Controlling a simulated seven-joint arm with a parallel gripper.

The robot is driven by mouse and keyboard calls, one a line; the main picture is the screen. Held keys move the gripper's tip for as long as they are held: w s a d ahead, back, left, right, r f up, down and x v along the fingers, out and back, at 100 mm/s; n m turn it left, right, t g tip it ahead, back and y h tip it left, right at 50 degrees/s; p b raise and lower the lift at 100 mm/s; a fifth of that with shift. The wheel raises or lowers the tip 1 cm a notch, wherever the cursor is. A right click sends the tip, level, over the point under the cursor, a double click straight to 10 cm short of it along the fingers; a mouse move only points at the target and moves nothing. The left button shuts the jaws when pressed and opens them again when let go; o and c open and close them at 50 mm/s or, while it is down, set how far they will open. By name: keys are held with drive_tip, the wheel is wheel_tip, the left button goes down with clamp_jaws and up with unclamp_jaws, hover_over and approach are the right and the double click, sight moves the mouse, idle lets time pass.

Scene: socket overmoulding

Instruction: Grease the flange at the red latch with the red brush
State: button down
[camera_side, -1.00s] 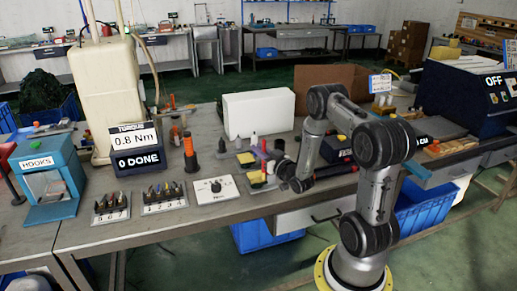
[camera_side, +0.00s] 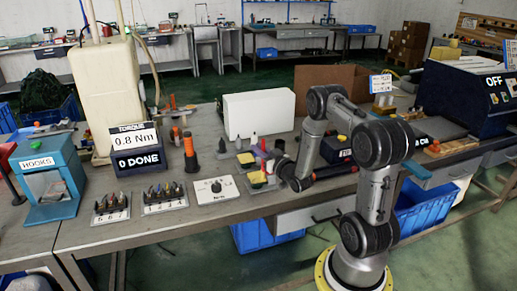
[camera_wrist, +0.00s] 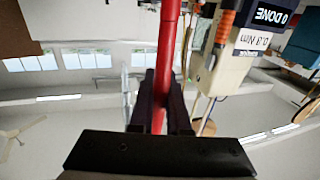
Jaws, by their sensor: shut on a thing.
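The red brush shows in the wrist view as a red handle (camera_wrist: 169,40) running up out of the frame. My gripper (camera_wrist: 160,92) is shut on it, with dark fingers on either side. Its bristle end is out of that view. I cannot make out the flange or the red latch in either view.
A white block (camera_side: 258,113) is behind. A dark OFF machine (camera_side: 462,95) stands right.

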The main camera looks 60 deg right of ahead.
drive_tip(key=shift+s+a, duration=0.3)
drive_tip(key=shift+w+d, duration=0.6)
drive_tip(key=shift+s+a, duration=0.1)
drive_tip(key=shift+s+a, duration=0.5)
drive_tip(key=shift+s, duration=0.05)
drive_tip(key=shift+r, duration=0.1)
